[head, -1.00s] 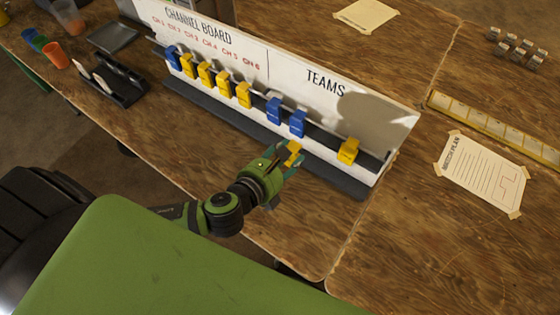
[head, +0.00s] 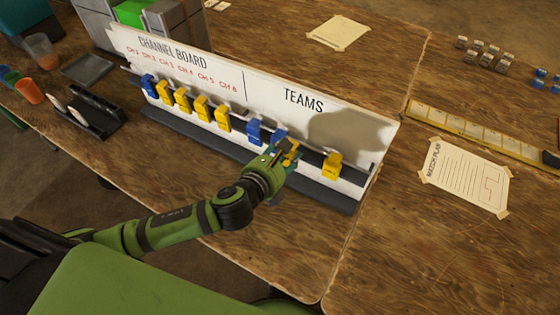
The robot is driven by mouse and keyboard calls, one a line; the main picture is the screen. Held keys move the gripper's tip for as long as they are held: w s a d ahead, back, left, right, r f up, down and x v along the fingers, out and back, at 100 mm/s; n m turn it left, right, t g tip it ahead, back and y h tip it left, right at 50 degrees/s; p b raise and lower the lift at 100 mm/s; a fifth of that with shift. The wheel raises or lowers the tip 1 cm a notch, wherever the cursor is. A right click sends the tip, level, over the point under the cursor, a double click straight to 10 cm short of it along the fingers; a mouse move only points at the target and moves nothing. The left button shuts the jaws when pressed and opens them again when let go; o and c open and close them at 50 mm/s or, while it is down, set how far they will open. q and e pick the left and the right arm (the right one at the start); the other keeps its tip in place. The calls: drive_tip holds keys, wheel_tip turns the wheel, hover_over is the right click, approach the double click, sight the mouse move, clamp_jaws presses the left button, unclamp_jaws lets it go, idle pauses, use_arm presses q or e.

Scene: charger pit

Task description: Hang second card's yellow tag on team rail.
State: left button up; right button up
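My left gripper (head: 288,153) is shut on a yellow tag (head: 292,150), in front of the team rail (head: 310,150) under the word TEAMS. I cannot tell whether the tag touches the rail. Two blue tags (head: 254,132) and one yellow tag (head: 332,166) hang on this side; the gripper overlaps part of the second blue tag (head: 278,135). On the channel side hang one blue tag (head: 149,86) and several yellow tags (head: 202,107). A black rack (head: 92,112) at left holds pale, card-like pieces. My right gripper is out of view.
The white channel board (head: 190,65) stands on a dark base (head: 200,140). Cups (head: 29,91), a grey tray (head: 88,67) and grey machines (head: 180,20) are at left. A taped match plan (head: 467,175), yellow strip (head: 470,130) and small blocks (head: 480,50) lie right.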

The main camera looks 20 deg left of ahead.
use_arm(q)
drive_tip(key=shift+w+d+b, duration=0.2)
drive_tip(key=shift+w+b, duration=0.2)
drive_tip(key=shift+w, duration=0.6)
drive_tip(key=shift+w+r, duration=0.15)
drive_tip(key=shift+w, duration=0.1)
drive_tip(key=shift+c, duration=0.6)
drive_tip(key=shift+f, duration=0.3)
drive_tip(key=shift+w+f, duration=0.2)
drive_tip(key=shift+f, duration=0.25)
drive_tip(key=o, duration=1.4)
drive_tip(key=shift+o, duration=0.2)
